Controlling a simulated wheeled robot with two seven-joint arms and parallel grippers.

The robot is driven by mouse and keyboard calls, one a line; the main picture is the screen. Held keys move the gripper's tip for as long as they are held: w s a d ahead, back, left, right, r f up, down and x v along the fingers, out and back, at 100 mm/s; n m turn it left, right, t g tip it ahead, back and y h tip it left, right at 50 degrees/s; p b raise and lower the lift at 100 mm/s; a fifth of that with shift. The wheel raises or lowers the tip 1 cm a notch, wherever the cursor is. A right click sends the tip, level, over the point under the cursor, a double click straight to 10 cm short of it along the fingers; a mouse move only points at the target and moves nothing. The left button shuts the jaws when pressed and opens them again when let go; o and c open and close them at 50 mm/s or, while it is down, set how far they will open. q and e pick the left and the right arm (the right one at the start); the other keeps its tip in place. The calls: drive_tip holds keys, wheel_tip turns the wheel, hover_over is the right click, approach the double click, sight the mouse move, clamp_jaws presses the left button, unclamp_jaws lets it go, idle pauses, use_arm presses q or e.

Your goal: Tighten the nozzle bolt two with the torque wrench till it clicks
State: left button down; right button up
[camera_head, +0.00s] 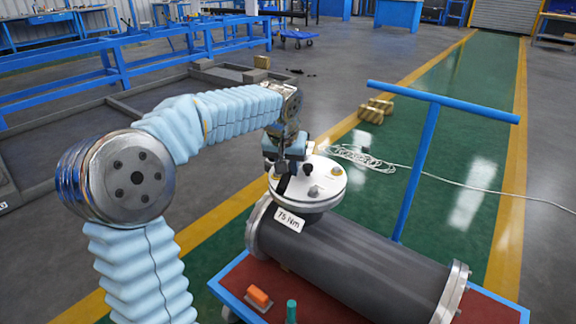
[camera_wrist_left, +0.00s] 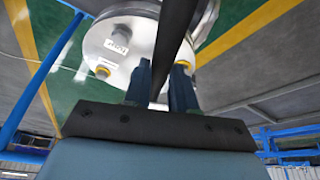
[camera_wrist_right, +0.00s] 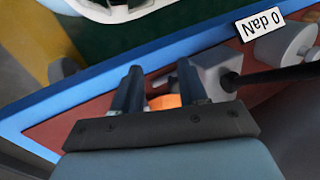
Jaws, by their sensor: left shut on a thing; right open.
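The round pale nozzle flange (camera_head: 325,186) sits on top of the dark shell (camera_head: 350,262), with yellow-marked and dark bolt heads around it. I cannot tell which is bolt two. My left gripper (camera_head: 284,163) is at the flange's left edge, shut on the dark torque wrench. In the left wrist view the wrench's black bar (camera_wrist_left: 176,40) runs between the fingers (camera_wrist_left: 162,66), over the labelled flange (camera_wrist_left: 118,60). A "75 Nm" tag (camera_head: 289,220) shows below the gripper. My right gripper (camera_wrist_right: 160,72) is open and empty in the right wrist view; it is outside the head view.
The shell lies on a blue-edged cart with a red top (camera_head: 232,279) and a tall blue handle (camera_head: 418,165). An orange block (camera_head: 258,296) and a green item (camera_head: 291,311) are at its front.

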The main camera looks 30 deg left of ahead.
use_arm(q)
drive_tip(key=shift+f+b, duration=1.05)
drive_tip(key=shift+f, duration=0.25)
use_arm(e)
drive_tip(key=shift+f, duration=1.05)
drive_tip(key=shift+d, duration=0.2)
use_arm(q)
drive_tip(key=shift+a, duration=0.1)
use_arm(e)
drive_tip(key=shift+w+d+r, duration=0.1)
drive_tip(key=shift+r+p, duration=0.25)
drive_tip(key=shift+p, duration=0.05)
use_arm(q)
drive_tip(key=a+m+h+p, duration=0.2)
drive_tip(key=a+m+p, duration=0.2)
drive_tip(key=a+m, duration=0.3)
drive_tip(key=shift+s+a+f+h+p, duration=0.2)
drive_tip(key=shift+a+h+p, duration=0.15)
drive_tip(key=shift+a, duration=2.05)
use_arm(e)
drive_tip(key=shift+a+r, duration=0.2)
drive_tip(key=shift+r, duration=0.95)
drive_tip(key=shift+a+r, duration=0.2)
drive_tip(key=shift+r, duration=0.95)
